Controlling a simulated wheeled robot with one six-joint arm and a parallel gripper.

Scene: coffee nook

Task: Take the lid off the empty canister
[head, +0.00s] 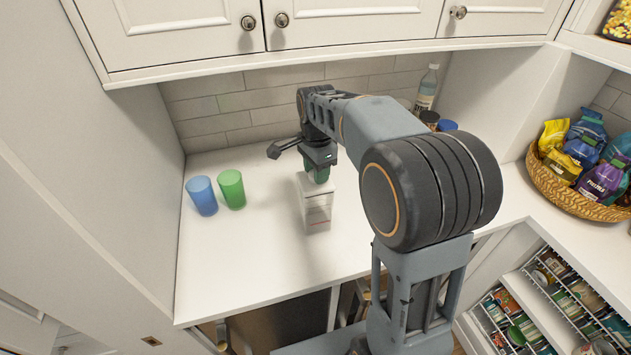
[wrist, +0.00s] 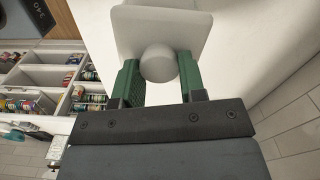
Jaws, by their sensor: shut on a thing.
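A pale, squarish canister (head: 318,214) stands upright on the white counter, below my gripper. Its white lid (wrist: 190,20) has a round grey knob (wrist: 160,62) in the middle. My gripper (head: 318,174) points down over the canister, and its green fingers (wrist: 131,80) are shut on the knob, one on each side. The lid appears at the top of the canister; I cannot tell whether there is a gap beneath it. The canister's inside is not clearly visible, and the lid hides it in the wrist view.
A blue cup (head: 201,196) and a green cup (head: 231,188) stand left of the canister. A clear bottle (head: 427,88) and blue-lidded jar (head: 447,126) stand behind my arm. A wicker basket (head: 566,197) holds bags at right. Cabinets (head: 360,25) hang above.

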